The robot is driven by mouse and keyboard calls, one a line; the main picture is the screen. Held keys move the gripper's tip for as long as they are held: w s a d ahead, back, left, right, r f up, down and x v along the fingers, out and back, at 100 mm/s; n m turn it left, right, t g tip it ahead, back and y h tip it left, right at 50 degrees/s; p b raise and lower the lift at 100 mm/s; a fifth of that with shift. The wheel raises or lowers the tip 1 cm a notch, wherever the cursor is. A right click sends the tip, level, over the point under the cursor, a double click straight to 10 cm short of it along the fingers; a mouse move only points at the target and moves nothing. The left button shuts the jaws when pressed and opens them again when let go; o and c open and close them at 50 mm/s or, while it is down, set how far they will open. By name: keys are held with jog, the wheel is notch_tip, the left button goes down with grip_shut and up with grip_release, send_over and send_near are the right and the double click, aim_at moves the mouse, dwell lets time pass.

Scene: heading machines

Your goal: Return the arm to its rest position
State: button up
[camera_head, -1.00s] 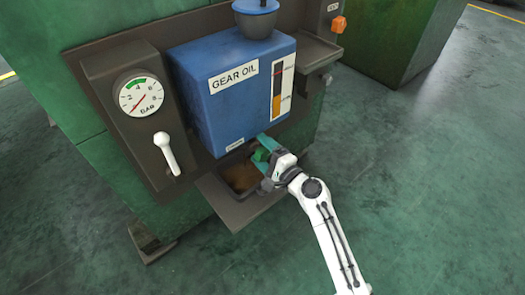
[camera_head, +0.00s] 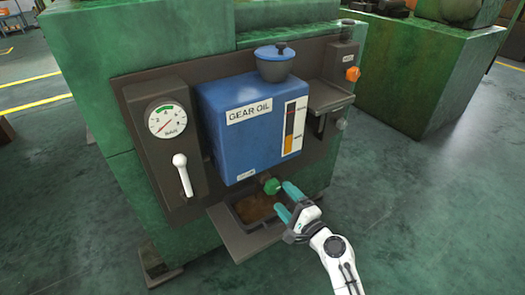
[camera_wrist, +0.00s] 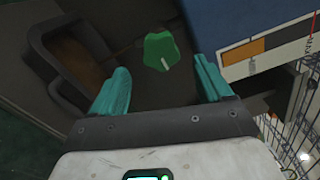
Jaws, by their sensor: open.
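My gripper (camera_head: 287,201) is open in the head view, with teal fingers and nothing between them. It is just in front of and below the blue gear oil tank (camera_head: 217,130). A green knob (camera_head: 271,186) sits under the tank, just left of the fingertips and apart from them. In the wrist view the green knob (camera_wrist: 158,50) appears ahead, beyond the gap between the open fingers (camera_wrist: 162,88). My white arm reaches in from the lower right of the head view.
A drip tray (camera_head: 232,238) with brownish contents juts out below the tank. A gauge (camera_head: 167,119) and a white lever (camera_head: 183,174) are at left. An orange knob (camera_head: 352,74) is at upper right. Open green floor (camera_head: 430,210) lies to the right.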

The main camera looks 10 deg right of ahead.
jog(key=s+a+f+n+g, duration=0.1)
jog(key=s+f+n+g, duration=0.2)
jog(key=s+n, duration=0.15)
jog(key=s+f+n+g+y, duration=0.1)
jog(key=s+f+n+g, duration=0.15)
jog(key=s, duration=0.35)
jog(key=s+a+f+n+g, duration=0.1)
jog(key=s+f+n+g, duration=0.15)
jog(key=s+n, duration=0.2)
jog(key=s+d+n+g+h, duration=0.3)
jog(key=s+d+g, duration=0.15)
jog(key=s, duration=0.75)
jog(key=s+d+n+g+h, duration=0.3)
jog(key=s+d+h, duration=0.15)
jog(key=s, duration=0.75)
notch_tip(320, 180, up, 18)
jog(key=d+p, duration=0.1)
jog(key=p, duration=1.6)
jog(key=shift+s+g+y, duration=0.35)
jog(key=shift+s, duration=0.05)
